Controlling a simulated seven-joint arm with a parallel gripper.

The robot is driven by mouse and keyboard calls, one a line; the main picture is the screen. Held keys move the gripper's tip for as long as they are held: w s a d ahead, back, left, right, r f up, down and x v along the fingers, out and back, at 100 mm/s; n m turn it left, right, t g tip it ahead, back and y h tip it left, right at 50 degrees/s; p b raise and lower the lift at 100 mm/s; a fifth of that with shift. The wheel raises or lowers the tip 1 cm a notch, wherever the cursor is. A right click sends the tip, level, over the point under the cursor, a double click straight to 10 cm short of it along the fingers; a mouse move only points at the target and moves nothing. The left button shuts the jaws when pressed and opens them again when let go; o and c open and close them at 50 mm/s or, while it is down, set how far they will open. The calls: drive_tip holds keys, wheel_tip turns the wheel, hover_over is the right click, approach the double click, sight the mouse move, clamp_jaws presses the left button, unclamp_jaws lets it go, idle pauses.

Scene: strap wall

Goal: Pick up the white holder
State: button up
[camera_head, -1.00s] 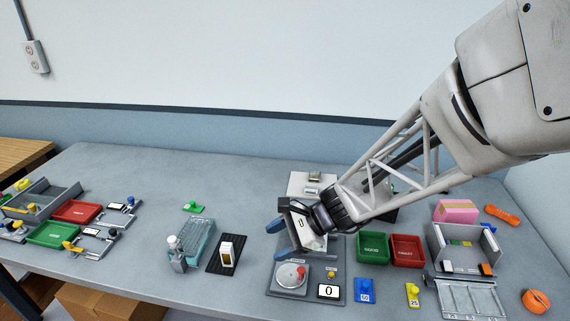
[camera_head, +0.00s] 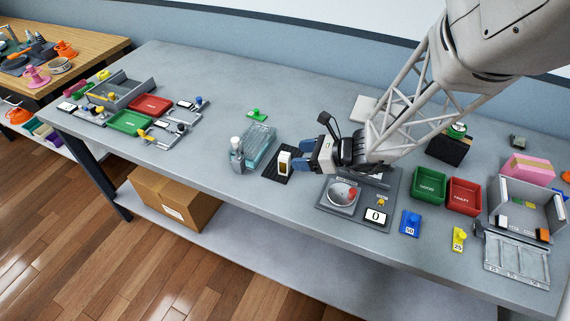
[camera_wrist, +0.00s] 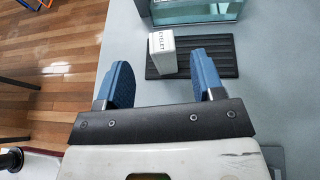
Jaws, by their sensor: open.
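The white holder (camera_head: 284,162) stands upright on a black ribbed mat (camera_head: 271,176) near the middle of the table. In the wrist view the holder (camera_wrist: 162,53) is a white box with dark lettering, on the mat (camera_wrist: 222,58). My gripper (camera_head: 304,160) is just to the right of the holder in the head view, its blue fingers pointing at it.
A clear teal-sided box (camera_head: 259,145) stands close behind and left of the mat. A grey scale (camera_head: 327,206) with a dish and display sits to the right. Green (camera_head: 429,184) and red (camera_head: 463,195) bins lie farther right. The table's left middle is mostly clear.

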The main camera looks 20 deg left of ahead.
sight(280, 156)
drive_tip(key=shift+x, duration=1.3)
drive_tip(key=shift+a, duration=0.15)
drive_tip(key=shift+x, duration=2.45)
drive_tip(key=shift+w+f, duration=0.1)
drive_tip(key=shift+f, duration=0.05)
drive_tip(key=c, duration=1.1)
drive_tip(key=shift+o, duration=0.2)
drive_tip(key=shift+r, duration=1.15)
drive_tip(key=shift+s+d+r, duration=0.3)
drive_tip(key=shift+d+r, duration=0.05)
drive_tip(key=shift+r, duration=0.35)
drive_tip(key=s+d+r, duration=0.1)
drive_tip(key=s+d, duration=0.9)
drive_tip(key=s, duration=0.1)
